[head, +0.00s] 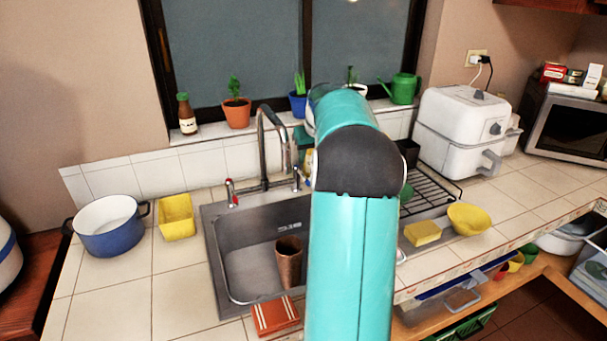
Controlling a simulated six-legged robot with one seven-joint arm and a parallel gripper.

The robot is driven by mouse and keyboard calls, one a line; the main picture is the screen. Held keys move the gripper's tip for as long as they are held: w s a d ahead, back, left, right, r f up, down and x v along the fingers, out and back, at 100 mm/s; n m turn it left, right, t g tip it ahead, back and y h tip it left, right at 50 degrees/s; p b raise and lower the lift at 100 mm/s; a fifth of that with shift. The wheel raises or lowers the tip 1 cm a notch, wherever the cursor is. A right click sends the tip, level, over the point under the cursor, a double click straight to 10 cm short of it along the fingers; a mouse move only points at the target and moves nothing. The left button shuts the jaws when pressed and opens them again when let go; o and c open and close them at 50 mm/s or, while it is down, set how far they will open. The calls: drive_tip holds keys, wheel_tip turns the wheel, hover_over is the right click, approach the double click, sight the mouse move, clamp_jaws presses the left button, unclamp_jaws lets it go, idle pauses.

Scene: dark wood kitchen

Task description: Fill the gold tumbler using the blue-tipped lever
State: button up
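The gold tumbler (289,264), brownish and ridged, stands upright in the metal sink (245,254), in its right part close to my arm. The tall curved faucet (262,150) rises behind the sink. A lever with a red tip (231,192) is left of the faucet. A second lever (296,178) is right of it, close to my arm; its tip is too small to tell whether it is blue. My turquoise arm fills the middle of the view and hides the right side of the sink. My gripper is not visible. I cannot see any water running.
A blue pot (108,228) and a yellow container (176,217) stand left of the sink. A red cloth (275,316) lies at its front edge. A dish rack (432,190), yellow sponge (422,233) and yellow bowl (468,218) are on the right. Potted plants line the sill.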

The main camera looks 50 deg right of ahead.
sight(305, 177)
drive_tip(key=x, duration=0.9)
drive_tip(key=shift+d+f, duration=0.1)
drive_tip(key=shift+f, duration=0.25)
drive_tip(key=shift+w, duration=0.1)
clamp_jaws()
